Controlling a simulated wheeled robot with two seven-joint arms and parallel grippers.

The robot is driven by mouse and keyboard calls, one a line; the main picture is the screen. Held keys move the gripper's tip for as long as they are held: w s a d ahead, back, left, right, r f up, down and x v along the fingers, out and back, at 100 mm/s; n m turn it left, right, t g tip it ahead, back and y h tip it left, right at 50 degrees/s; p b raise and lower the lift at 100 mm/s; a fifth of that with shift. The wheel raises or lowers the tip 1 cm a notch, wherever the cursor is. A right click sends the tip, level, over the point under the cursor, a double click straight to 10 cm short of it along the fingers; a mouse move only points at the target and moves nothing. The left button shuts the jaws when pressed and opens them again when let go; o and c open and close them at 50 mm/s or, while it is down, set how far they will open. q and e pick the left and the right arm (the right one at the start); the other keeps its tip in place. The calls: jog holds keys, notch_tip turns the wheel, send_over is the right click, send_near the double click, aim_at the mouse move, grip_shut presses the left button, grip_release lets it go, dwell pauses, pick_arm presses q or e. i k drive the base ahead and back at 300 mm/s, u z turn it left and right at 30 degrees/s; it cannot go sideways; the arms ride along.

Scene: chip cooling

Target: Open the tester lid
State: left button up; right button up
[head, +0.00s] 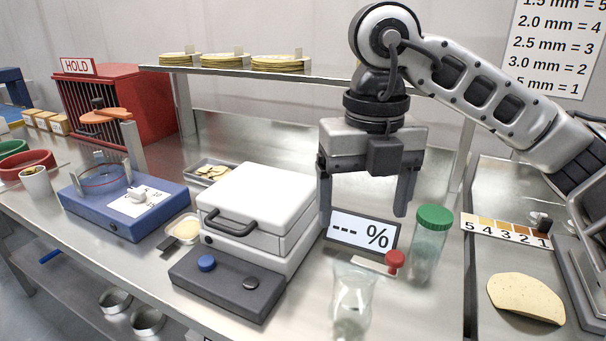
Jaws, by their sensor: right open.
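The tester (250,235) is a white box on a dark grey base, standing at the middle of the steel bench. Its white lid (262,192) lies shut, with a dark bar handle (230,224) on the front. A blue button and a grey button sit on the base. A display (362,233) beside it reads "--- %". My right gripper (366,202) points down to the right of the tester, above and around the display's area. Its fingers are wide apart with nothing between them, and it does not hold the handle. My left gripper is out of view.
A green-capped jar (429,250), a red-knobbed tool (394,262) and a clear bag (352,298) stand right of the tester. A blue device (125,203) and a small dish (183,227) are on its left. A shelf (330,76) with chip stacks runs behind.

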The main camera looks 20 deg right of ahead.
aim_at(267, 208)
jog(key=k, duration=1)
